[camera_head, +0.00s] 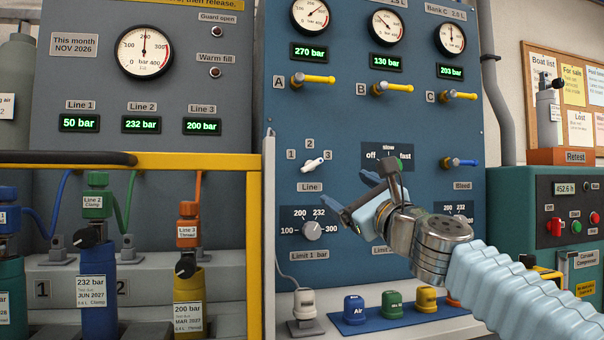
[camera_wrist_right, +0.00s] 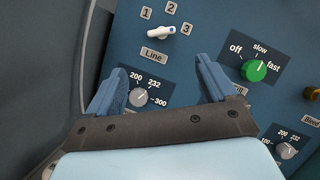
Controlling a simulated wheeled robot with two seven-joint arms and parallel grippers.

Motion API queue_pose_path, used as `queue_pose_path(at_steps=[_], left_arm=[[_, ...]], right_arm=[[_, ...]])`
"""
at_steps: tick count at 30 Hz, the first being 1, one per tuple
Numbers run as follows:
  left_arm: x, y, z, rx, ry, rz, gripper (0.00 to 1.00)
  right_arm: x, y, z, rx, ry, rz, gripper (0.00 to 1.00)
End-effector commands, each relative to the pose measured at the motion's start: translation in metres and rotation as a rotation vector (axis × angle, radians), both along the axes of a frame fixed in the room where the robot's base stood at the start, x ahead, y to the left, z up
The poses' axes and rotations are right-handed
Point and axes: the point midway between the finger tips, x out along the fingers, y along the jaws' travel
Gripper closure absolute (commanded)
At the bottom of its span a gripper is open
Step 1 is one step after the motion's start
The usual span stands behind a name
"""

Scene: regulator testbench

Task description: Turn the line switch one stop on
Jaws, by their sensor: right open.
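The line switch (camera_head: 314,163) is a small white lever knob on the blue panel, with stops marked 1, 2 and 3 around it and a "Line" label below. It also shows at the top of the right wrist view (camera_wrist_right: 160,30), lying nearly level there, with one end toward the 3. My right gripper (camera_head: 354,194) is open and empty, to the lower right of the switch in the head view. In the right wrist view its blue fingers (camera_wrist_right: 157,78) are spread below the switch, apart from it. My left gripper is not in view.
The grey limit 1 knob (camera_head: 312,229) sits below the switch. The green slow/fast knob (camera_wrist_right: 254,70) is to its right, partly hidden by my gripper in the head view. A yellow frame (camera_head: 253,240) and bottles stand at left. Coloured caps (camera_head: 392,303) line the ledge.

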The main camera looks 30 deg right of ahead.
Motion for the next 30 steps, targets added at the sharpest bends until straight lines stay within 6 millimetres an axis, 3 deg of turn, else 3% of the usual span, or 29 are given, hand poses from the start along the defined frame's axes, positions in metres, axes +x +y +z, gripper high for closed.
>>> queue_pose_path(at_steps=[5,21,30], left_arm=[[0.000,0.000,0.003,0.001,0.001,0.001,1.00],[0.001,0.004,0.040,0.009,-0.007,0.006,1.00],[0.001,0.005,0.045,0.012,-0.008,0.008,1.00]], right_arm=[[0.007,-0.001,0.009,0.009,-0.009,0.003,0.15],[0.112,-0.004,0.046,0.007,-0.007,0.002,0.15],[0.127,-0.005,0.049,0.008,-0.007,0.001,0.15]])
